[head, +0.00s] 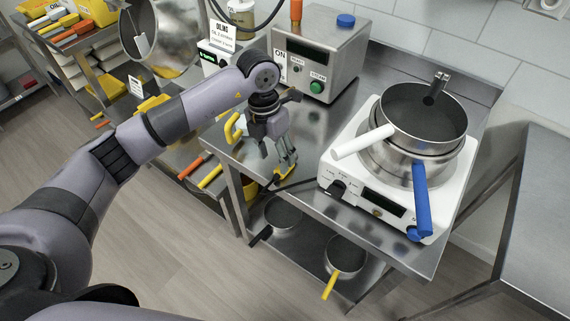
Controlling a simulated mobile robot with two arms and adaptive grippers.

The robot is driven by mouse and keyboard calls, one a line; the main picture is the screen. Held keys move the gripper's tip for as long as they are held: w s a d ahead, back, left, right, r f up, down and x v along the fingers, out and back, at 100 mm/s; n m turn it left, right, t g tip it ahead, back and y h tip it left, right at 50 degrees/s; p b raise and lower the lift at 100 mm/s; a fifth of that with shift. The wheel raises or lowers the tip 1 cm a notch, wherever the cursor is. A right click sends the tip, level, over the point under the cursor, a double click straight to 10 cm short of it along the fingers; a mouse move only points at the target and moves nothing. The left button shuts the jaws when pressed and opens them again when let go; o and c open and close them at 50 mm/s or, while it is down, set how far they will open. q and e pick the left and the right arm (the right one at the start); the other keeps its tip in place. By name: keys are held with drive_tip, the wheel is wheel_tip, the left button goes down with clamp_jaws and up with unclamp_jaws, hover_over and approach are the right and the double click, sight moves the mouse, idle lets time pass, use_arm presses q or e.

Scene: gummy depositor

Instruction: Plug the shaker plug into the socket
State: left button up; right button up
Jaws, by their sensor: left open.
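My left gripper (283,172) points down over the front left edge of the steel table and is open. A dark cable-like piece (292,187) lies along the table edge just below and right of its fingertips. I cannot tell whether this is the shaker plug's cord, or whether the fingers touch it. A pale wall fitting (548,5), perhaps a socket, is cut off at the top right. I cannot make out the plug itself with certainty. My right gripper is out of view.
A white hot-plate unit (347,187) carries stacked pans (424,112) with white and blue handles. A steel control box (320,62) with a green button stands behind. Pans (345,257) sit on the lower shelf. A bare steel table (545,200) is at right.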

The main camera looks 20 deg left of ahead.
use_arm(q)
drive_tip(key=f+p, duration=0.1)
drive_tip(key=f, duration=0.1)
drive_tip(key=d+f+p, duration=0.1)
drive_tip(key=f, duration=0.1)
drive_tip(key=shift+s+f, duration=0.1)
drive_tip(key=shift+f, duration=0.1)
drive_tip(key=shift+d+f, duration=0.1)
drive_tip(key=shift+f, duration=0.2)
clamp_jaws()
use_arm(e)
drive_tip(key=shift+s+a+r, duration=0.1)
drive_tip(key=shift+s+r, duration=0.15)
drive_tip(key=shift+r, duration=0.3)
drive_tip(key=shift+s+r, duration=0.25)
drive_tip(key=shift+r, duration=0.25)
